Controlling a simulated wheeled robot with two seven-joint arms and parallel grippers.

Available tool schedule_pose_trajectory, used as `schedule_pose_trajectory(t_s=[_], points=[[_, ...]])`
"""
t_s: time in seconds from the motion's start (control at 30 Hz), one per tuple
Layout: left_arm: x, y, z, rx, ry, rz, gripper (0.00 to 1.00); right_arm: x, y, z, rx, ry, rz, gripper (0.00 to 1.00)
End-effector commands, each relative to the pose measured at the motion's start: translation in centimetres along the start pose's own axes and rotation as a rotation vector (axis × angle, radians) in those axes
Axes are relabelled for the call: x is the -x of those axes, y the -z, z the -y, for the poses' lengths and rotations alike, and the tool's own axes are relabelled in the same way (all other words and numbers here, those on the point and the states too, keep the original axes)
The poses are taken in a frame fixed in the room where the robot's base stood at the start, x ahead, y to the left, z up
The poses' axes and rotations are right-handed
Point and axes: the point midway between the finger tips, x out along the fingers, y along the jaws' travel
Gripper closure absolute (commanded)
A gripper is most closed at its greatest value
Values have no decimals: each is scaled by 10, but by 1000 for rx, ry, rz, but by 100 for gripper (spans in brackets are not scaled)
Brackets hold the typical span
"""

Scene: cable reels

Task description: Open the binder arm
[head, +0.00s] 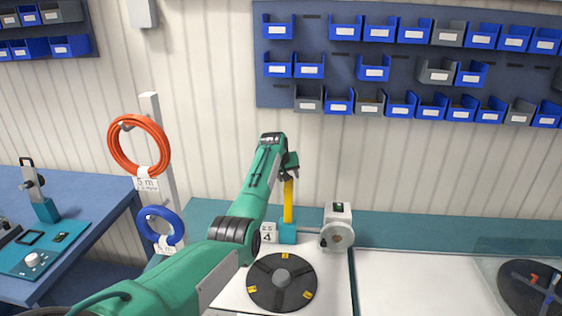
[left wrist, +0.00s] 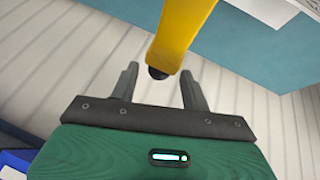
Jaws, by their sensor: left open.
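The binder arm (head: 288,203) is a yellow bar standing upright on a small teal block (head: 287,233) at the back of the work surface. My left gripper (head: 289,175) is at its top end. In the left wrist view the yellow bar (left wrist: 183,28) comes down from the top, and its dark tip lies between the two open fingers of my left gripper (left wrist: 159,72). I see a gap on each side; contact is not visible. My right gripper is not in view.
A black turntable (head: 282,282) with yellow marks lies in front of the block. A grey motor-like unit (head: 338,228) stands to its right and a label card (head: 268,232) to its left. Orange (head: 120,160) and blue (head: 150,236) cable coils hang on a post at left.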

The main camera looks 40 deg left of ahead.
Motion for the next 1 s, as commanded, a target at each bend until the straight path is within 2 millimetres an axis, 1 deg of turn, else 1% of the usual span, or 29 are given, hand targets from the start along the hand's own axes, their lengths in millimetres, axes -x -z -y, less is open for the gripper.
schedule_pose_trajectory(t_s=[0.03, 0.17, 0.4, 0.6, 0.7, 0.8, 1.0], points=[[5, 0, 0, 0, 0, -3, 53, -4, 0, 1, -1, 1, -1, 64], [22, 0, 0, 0, 0, -4, 53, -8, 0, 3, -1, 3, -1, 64], [61, 0, 1, 0, -1, -4, 53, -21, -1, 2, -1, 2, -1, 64], [90, 0, 1, 0, -1, -2, 53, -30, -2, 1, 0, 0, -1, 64], [100, 0, 1, 1, 0, 0, 53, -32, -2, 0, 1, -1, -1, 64], [104, 0, 1, 1, 0, 0, 53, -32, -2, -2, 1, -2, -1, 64], [106, 0, 0, 1, 0, 0, 53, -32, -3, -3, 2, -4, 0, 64]])
